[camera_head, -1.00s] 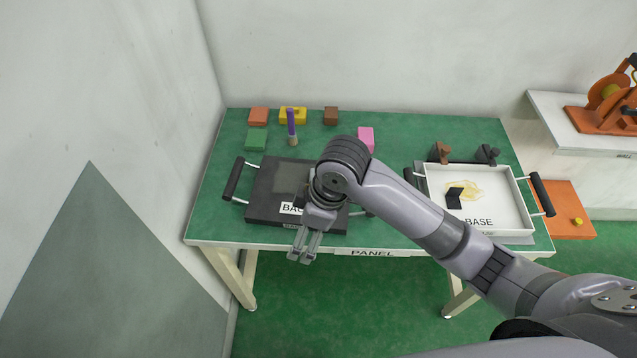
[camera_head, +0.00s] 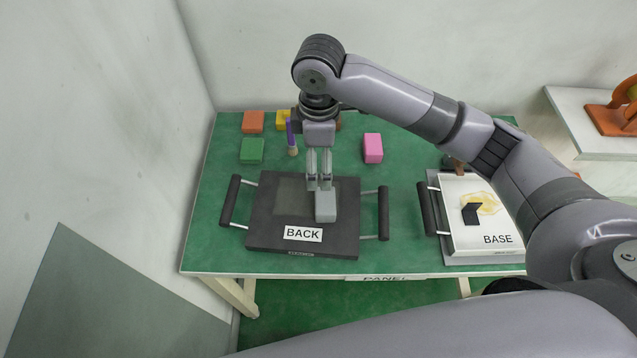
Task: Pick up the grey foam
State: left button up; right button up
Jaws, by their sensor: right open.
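The grey foam (camera_head: 326,208) is a small light grey block on the right part of the black tray labelled BACK (camera_head: 267,228). My right gripper (camera_head: 319,186) points down at the far end of the foam, with its two fingers apart. The fingertips overlap the foam's far end in the picture, and I cannot tell whether they touch it. Nothing shows between the fingers. My left gripper is not in view.
A white tray labelled BASE (camera_head: 475,240) holds a black piece (camera_head: 472,213) and a yellowish patch. Behind the black tray are orange (camera_head: 253,121), green (camera_head: 251,151) and pink (camera_head: 373,148) blocks and a purple-handled brush (camera_head: 291,138). Green tabletop (camera_head: 405,160) lies bare between the trays.

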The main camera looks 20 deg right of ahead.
jog(key=f, duration=0.1)
jog(key=p, duration=0.1)
send_over(321, 201)
jog(key=f, duration=0.7)
jog(key=shift+w+a+f, duration=0.15)
jog(key=shift+w+f, duration=0.05)
jog(key=shift+w, duration=0.1)
notch_tip(321, 201, down, 3)
jog(key=shift+w+r+p, duration=0.15)
jog(key=shift+r+p, duration=0.05)
jog(key=shift+p, duration=0.1)
jog(key=shift+f, duration=0.5)
jog(key=shift+f+p, duration=0.3)
jog(key=f, duration=0.1)
jog(key=f+p, duration=0.1)
jog(key=f, duration=0.1)
jog(key=shift+s+f, duration=0.3)
jog(key=shift+s, duration=0.1)
jog(key=shift+f, duration=0.45)
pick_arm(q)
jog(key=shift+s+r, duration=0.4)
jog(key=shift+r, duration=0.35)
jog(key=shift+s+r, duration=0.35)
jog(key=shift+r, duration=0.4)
pick_arm(e)
jog(key=c, duration=0.9)
jog(key=shift+r, duration=0.1)
jog(key=shift+c, duration=0.2)
